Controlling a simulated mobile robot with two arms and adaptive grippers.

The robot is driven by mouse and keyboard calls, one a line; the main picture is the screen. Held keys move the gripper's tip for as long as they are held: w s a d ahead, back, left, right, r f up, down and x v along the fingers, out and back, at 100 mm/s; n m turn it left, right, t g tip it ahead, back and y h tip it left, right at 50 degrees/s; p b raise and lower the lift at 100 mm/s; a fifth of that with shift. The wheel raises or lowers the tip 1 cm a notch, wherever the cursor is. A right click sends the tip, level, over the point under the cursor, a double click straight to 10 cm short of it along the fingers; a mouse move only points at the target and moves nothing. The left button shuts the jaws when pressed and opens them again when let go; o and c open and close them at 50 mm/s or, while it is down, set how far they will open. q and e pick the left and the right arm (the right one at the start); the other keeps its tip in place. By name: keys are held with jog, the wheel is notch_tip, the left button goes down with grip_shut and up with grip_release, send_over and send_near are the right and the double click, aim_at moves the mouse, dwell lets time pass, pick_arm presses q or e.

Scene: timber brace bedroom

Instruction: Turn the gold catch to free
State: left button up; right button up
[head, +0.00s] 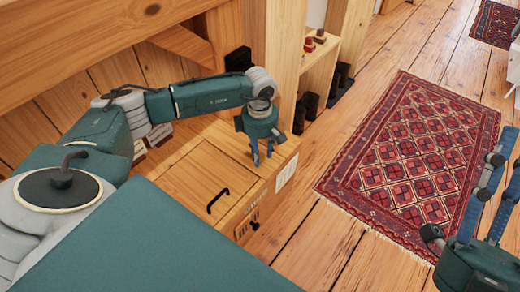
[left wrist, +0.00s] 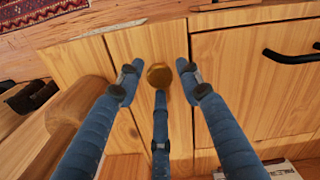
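The gold catch (left wrist: 159,76) is a small round knob on the pale wooden lid of a chest (head: 192,170). In the left wrist view it lies between the spread fingers of my left gripper (left wrist: 160,75); I cannot tell whether any finger touches it. In the head view my left gripper (head: 263,157) points down over the chest's back right part, and the catch is hidden there. The left gripper is open. My right gripper (head: 493,190) is at the right edge, fingers apart, with nothing visible between them.
A black handle (head: 218,201) is on the chest lid and also shows in the left wrist view (left wrist: 291,57). A wooden shelf post (head: 284,60) stands close behind my left gripper. Dark boots (head: 307,108) stand beside it. A red rug (head: 415,155) lies on the open floor.

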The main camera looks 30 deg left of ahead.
pick_arm(q)
jog(key=shift+r, duration=0.1)
notch_tip(320, 180, up, 12)
dwell(0.6)
dwell(0.4)
